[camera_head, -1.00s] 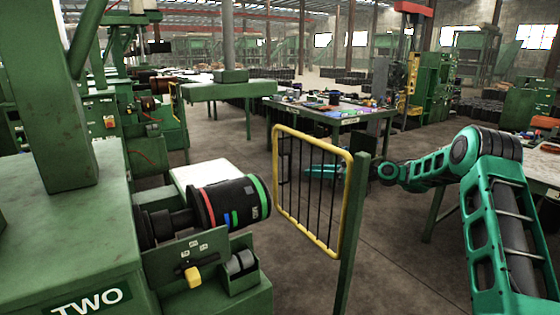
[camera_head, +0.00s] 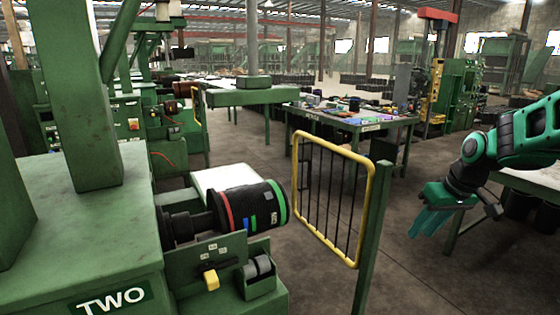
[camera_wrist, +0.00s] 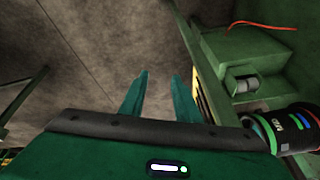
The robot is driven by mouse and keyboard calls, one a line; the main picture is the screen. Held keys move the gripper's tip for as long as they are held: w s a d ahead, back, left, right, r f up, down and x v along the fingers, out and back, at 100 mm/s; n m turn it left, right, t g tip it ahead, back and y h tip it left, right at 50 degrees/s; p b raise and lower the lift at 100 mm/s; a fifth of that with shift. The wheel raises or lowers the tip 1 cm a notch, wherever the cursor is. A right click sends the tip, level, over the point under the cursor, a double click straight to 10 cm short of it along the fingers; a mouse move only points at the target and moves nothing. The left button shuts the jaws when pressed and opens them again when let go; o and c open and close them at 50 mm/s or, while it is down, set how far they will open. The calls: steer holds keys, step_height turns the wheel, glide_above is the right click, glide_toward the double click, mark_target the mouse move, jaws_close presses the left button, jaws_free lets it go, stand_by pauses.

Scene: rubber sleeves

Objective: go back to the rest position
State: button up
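My gripper (camera_head: 428,222) hangs at the right of the head view, fingers pointing down and left, to the right of the yellow-framed guard. In the wrist view my gripper (camera_wrist: 160,85) shows two teal fingers held apart, with only bare floor between them. A black sleeve (camera_head: 245,208) with red, green and blue marks sits on the spindle of the green machine labelled TWO (camera_head: 80,235). The sleeve also shows at the right edge of the wrist view (camera_wrist: 298,130), apart from my fingers.
The yellow-framed guard (camera_head: 372,215) on a green post stands between the machine and my arm. A green table (camera_head: 345,124) with several small items stands farther back. Another table (camera_head: 540,178) is at the right, behind my arm. The floor between is clear.

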steer(key=s+d+f+m+g, duration=0.1)
steer(key=s+m, duration=0.3)
steer(key=s, duration=1.1)
steer(key=s+d+f+m+g+h, duration=0.1)
steer(key=s+m, duration=0.3)
steer(key=s, duration=1.2)
steer(key=shift+d+f+g, duration=0.15)
steer(key=shift+d+g, duration=0.75)
